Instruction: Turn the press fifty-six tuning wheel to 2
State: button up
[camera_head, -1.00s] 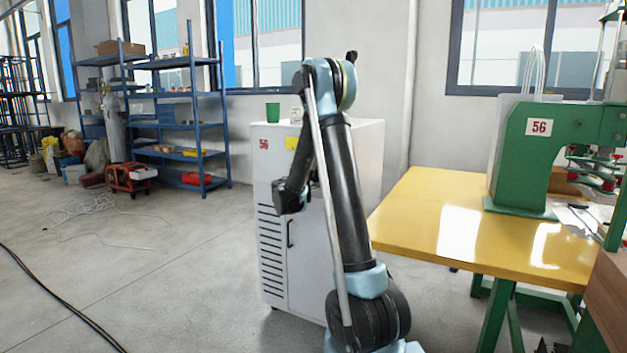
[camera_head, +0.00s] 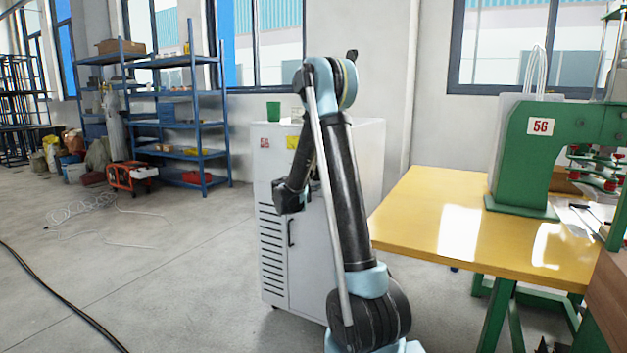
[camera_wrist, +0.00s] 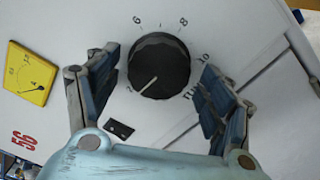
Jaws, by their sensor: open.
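The tuning wheel (camera_wrist: 160,66) is a round black knob with a white pointer line on a white panel, marked 6, 8 and 10 around it. The pointer is at the lower left, toward a small partly blurred mark that looks like 2. My gripper (camera_wrist: 159,64) is open, one finger on each side of the wheel, with gaps visible to both. The left finger hides part of the scale. In the head view the white cabinet (camera_head: 350,145), labelled 56, stands behind my arm; the wheel is hidden there.
A yellow gauge (camera_wrist: 29,73) and a small dark plate (camera_wrist: 119,129) are on the panel. A green cup (camera_head: 273,111) stands on the cabinet. A yellow table (camera_head: 420,215) with a green press (camera_head: 530,150) is at right. Open floor lies at left.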

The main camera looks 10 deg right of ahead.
jog(key=v, duration=1.1)
jog(key=shift+s+a, duration=0.25)
jog(key=shift+s, duration=0.05)
jog(key=shift+f, duration=0.1)
jog(key=s+d+f+m+g+y, duration=0.2)
jog(key=s+d+m+g, duration=0.2)
jog(key=s+d, duration=0.5)
jog(key=s+d+f+m+g+y, duration=0.15)
jog(key=s+d+m+g, duration=0.35)
jog(key=s, duration=0.8)
jog(key=s+a+f+m+g+y, duration=0.1)
jog(key=s+a+f+m+y, duration=0.1)
jog(key=s, duration=0.6)
jog(key=s+a+f+m+g+y, duration=0.1)
jog(key=s+a+f+m+y, duration=0.1)
jog(key=s+f, duration=0.3)
jog(key=s+a+f+m+g+y, duration=0.1)
jog(key=s+a+f+m+y, duration=0.1)
jog(key=s, duration=0.9)
jog(key=shift+s+f+m+y, duration=0.35)
jog(key=shift+f+y, duration=0.2)
jog(key=shift+f, duration=0.45)
jog(key=shift+a, duration=0.1)
